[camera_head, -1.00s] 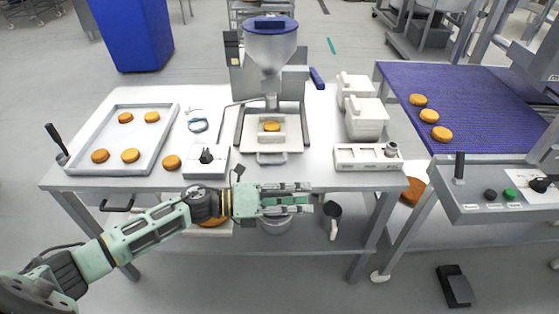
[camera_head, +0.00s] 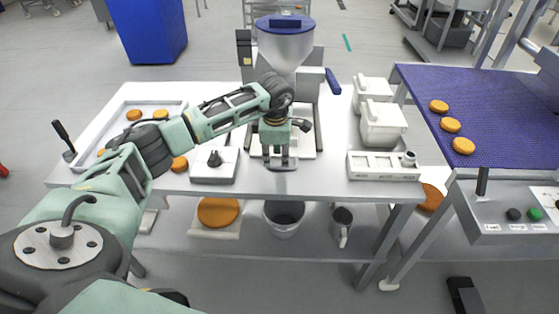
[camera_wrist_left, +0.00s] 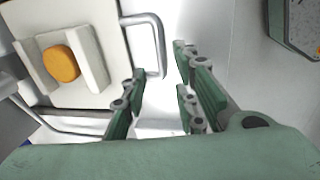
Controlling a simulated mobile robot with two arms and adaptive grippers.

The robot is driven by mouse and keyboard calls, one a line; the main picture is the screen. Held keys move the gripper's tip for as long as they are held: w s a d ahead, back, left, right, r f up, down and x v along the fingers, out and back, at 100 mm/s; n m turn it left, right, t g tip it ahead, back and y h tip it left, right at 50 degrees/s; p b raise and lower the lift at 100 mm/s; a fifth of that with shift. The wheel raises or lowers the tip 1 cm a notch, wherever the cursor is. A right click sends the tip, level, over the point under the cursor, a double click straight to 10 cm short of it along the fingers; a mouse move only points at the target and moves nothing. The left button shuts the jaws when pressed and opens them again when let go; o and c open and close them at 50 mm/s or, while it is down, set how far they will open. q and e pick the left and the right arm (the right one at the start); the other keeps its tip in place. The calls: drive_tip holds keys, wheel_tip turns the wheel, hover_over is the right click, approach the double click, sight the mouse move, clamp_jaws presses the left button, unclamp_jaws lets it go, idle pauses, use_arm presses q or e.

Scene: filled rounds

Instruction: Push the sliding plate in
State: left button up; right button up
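The sliding plate (camera_head: 308,149) is a pale plate under the hopper machine, its front end toward the table's near edge. In the left wrist view the plate (camera_wrist_left: 60,14) carries an orange round (camera_wrist_left: 61,63) between two white blocks. Its metal loop handle (camera_wrist_left: 159,45) sticks out from the front edge. My left gripper (camera_head: 282,160) points down at the handle, hiding much of the plate in the head view. In the wrist view its fingers (camera_wrist_left: 160,82) are spread, with the handle's end near the gap between them. I cannot tell whether they touch it. My right gripper is not in view.
The hopper machine (camera_head: 285,45) stands behind the plate. A control box with a black knob (camera_head: 214,165) is left of it, a white slotted tray (camera_head: 384,168) right. White containers (camera_head: 382,122) stand farther right. A bucket (camera_head: 284,218) and jug (camera_head: 341,226) are on the lower shelf.

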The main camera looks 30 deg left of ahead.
sight(277, 166)
use_arm(q)
drive_tip(key=shift+w+a+f, duration=0.1)
drive_tip(key=shift+w+f, duration=0.1)
drive_tip(key=shift+f, duration=0.95)
drive_tip(key=shift+w+a+f, duration=0.1)
drive_tip(key=shift+w+f, duration=0.1)
drive_tip(key=shift+f, duration=0.9)
drive_tip(key=shift+c, duration=0.3)
clamp_jaws()
